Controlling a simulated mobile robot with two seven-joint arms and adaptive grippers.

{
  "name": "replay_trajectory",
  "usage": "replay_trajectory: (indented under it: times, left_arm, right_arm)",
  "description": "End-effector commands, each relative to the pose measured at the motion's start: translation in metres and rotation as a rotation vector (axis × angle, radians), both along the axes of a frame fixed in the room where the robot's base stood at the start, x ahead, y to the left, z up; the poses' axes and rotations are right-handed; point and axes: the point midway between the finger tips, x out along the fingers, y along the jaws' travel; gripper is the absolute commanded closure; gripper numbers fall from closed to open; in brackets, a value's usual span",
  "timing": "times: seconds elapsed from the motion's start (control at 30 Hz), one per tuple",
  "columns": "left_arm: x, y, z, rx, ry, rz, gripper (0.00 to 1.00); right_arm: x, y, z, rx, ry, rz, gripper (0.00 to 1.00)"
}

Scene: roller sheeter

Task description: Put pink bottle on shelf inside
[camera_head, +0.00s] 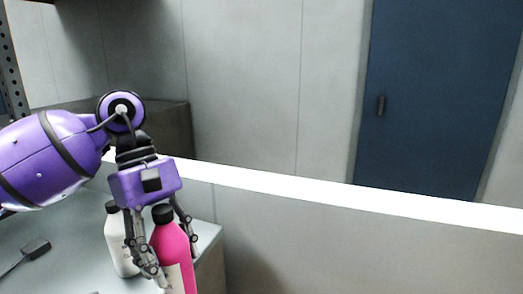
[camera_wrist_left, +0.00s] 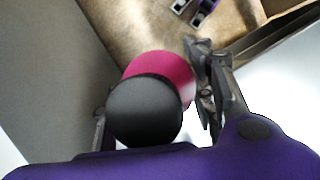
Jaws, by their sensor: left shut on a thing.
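A pink bottle (camera_head: 171,240) with a black cap stands in the lower left of the head view, its lower end cut off by the frame edge. My purple left gripper (camera_head: 165,250) comes down over it from above, with its fingers on both sides, shut on the bottle. In the left wrist view the bottle's black cap (camera_wrist_left: 145,110) and pink shoulder (camera_wrist_left: 162,70) show between the fingers (camera_wrist_left: 155,115). Whether the bottle touches a surface under it cannot be told. My right gripper is not in view.
A white bottle (camera_head: 119,245) with a black cap stands just left of the pink one on a pale grey surface (camera_head: 65,235). A dark object (camera_head: 36,246) lies further left. A white-topped low wall (camera_head: 330,190) crosses behind. A blue door (camera_head: 440,100) is at the back right.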

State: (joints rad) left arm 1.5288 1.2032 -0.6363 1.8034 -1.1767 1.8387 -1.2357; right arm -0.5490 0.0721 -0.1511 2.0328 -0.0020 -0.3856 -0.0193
Motion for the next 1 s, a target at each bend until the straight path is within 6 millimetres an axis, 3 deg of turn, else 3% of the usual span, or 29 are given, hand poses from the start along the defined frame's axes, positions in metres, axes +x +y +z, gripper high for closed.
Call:
replay_trajectory:
  times: [0.2,0.4,0.5,0.63,0.67,0.8,1.0]
  left_arm:
    - [0.001,0.004,-0.044,0.001,0.003,-0.444,0.96]
    - [0.0,0.01,-0.086,0.002,0.0,-0.749,0.96]
    - [-0.002,0.016,-0.113,0.001,0.002,-0.858,0.96]
    - [-0.006,0.021,-0.148,-0.002,0.001,-0.854,0.96]
    - [-0.005,0.017,-0.149,-0.003,-0.001,-0.864,0.96]
    - [-0.018,0.018,-0.129,-0.003,0.007,-0.861,0.96]
    - [-0.042,0.018,-0.106,-0.006,0.021,-0.861,0.96]
  right_arm:
    - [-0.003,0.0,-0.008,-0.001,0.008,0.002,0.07]
    - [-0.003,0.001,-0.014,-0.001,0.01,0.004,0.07]
    - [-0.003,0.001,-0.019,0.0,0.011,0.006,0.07]
    - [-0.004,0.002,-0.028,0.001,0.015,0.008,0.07]
    - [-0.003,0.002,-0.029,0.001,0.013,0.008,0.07]
    - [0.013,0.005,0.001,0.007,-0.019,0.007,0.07]
    - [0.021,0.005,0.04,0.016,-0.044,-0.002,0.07]
